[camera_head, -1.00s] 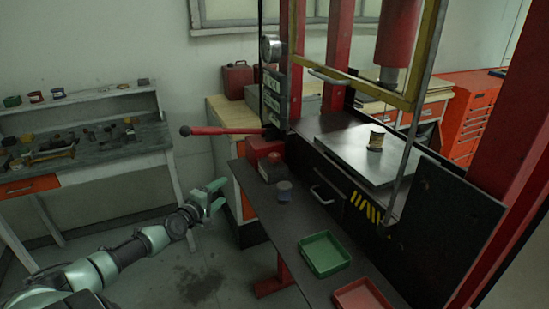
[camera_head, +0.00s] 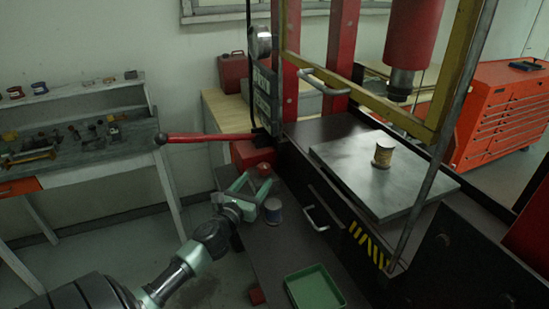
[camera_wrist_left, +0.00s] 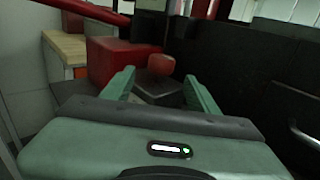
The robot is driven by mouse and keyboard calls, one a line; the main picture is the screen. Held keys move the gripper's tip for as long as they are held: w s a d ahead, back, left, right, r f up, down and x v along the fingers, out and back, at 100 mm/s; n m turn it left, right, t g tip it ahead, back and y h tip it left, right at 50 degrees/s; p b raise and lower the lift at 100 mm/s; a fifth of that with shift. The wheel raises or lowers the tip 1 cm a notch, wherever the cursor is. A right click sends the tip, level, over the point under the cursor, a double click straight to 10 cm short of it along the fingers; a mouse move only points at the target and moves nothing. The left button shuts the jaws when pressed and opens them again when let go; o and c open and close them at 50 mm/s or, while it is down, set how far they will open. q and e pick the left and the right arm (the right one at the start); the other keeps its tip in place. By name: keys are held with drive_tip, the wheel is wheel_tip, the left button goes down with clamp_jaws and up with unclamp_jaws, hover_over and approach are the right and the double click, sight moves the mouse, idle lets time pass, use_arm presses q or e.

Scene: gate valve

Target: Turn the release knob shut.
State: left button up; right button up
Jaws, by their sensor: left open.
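The release knob is a round red knob (camera_head: 264,169) beside the red pump block (camera_head: 242,154), at the left end of the dark bench. In the left wrist view the knob (camera_wrist_left: 161,62) stands on a grey base just beyond and between my open fingertips. My left gripper (camera_head: 254,184) is open and empty, in front of the knob, with its fingers pointing at it. I cannot tell whether either finger touches it. The fingers partly cover the knob's base in the head view. My right gripper is not in view.
A red pump lever (camera_head: 205,138) sticks out left above the block. A small grey-blue can (camera_head: 273,209) stands close to the left gripper's right side. A green tray (camera_head: 316,289) lies nearer on the bench. The press plate (camera_head: 410,193) carries a small cylinder (camera_head: 383,154).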

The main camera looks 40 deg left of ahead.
sight(261, 170)
use_arm(q)
drive_tip(key=shift+w+a, duration=0.1)
drive_tip(key=shift+w, duration=0.25)
drive_tip(key=w, duration=0.1)
drive_tip(key=w+r, duration=0.1)
drive_tip(key=w, duration=0.1)
drive_tip(key=shift+a+r+p, duration=0.2)
drive_tip(key=shift+a+p, duration=0.15)
drive_tip(key=shift+a, duration=0.05)
drive_tip(key=shift+w+a+f, duration=0.2)
drive_tip(key=shift+w, duration=0.4)
drive_tip(key=shift+w+a+f, duration=0.15)
drive_tip(key=shift+w+a, duration=0.05)
drive_tip(key=shift+w, duration=0.4)
drive_tip(key=shift+w+a, duration=0.1)
drive_tip(key=shift+w, duration=0.2)
drive_tip(key=shift+s, duration=0.1)
drive_tip(key=c, duration=1.3)
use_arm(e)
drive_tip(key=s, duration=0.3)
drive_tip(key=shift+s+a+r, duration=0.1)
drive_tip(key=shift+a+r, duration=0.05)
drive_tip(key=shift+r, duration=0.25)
